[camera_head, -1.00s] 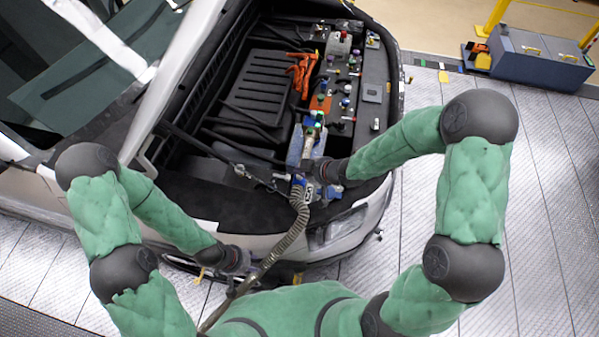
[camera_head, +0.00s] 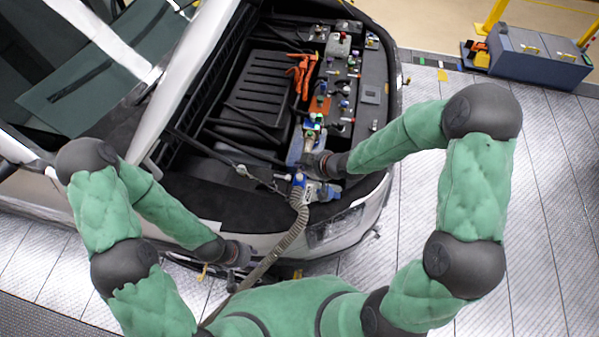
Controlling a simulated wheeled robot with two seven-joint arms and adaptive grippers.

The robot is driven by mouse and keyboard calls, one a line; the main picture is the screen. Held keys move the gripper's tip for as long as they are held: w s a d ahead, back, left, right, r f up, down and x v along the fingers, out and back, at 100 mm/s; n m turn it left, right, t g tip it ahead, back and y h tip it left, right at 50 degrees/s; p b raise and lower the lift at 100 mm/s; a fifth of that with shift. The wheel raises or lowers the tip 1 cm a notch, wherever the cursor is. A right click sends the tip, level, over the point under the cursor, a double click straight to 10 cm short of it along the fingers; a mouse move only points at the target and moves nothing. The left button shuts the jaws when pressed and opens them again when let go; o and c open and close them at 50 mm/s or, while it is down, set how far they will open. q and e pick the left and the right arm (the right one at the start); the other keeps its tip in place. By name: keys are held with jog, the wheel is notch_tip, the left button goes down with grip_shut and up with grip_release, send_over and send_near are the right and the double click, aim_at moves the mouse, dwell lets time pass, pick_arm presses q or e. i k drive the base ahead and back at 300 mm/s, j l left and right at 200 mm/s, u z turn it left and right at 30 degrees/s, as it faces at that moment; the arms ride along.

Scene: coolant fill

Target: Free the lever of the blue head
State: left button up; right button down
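The blue head (camera_head: 299,181) sits at the front of the open engine bay, on the end of a ribbed grey hose (camera_head: 290,237) that runs down past my body. Its lever is too small to make out. My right gripper (camera_head: 308,162) is just above the head in the picture, over the blue-grey part beside it; its fingers are too small and dark to read, and I cannot tell whether it touches the head. My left gripper (camera_head: 246,254) is low by the car's front edge, close to the hose and apart from the head; its fingers are unclear.
The car's bay holds a dark ribbed cover (camera_head: 262,82), orange cables (camera_head: 301,72) and a strip of small coloured caps and fittings. A thin dark cable (camera_head: 243,170) lies left of the head. A grey-blue toolbox (camera_head: 540,57) stands far at the upper right.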

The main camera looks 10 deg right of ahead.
aim_at(313, 117)
jog(key=i+l+u, duration=0.1)
jog(key=l+u, duration=0.35)
jog(key=i+l+u, duration=0.1)
jog(key=l+u, duration=0.15)
jog(key=u, duration=0.2)
jog(key=l+u, duration=0.45)
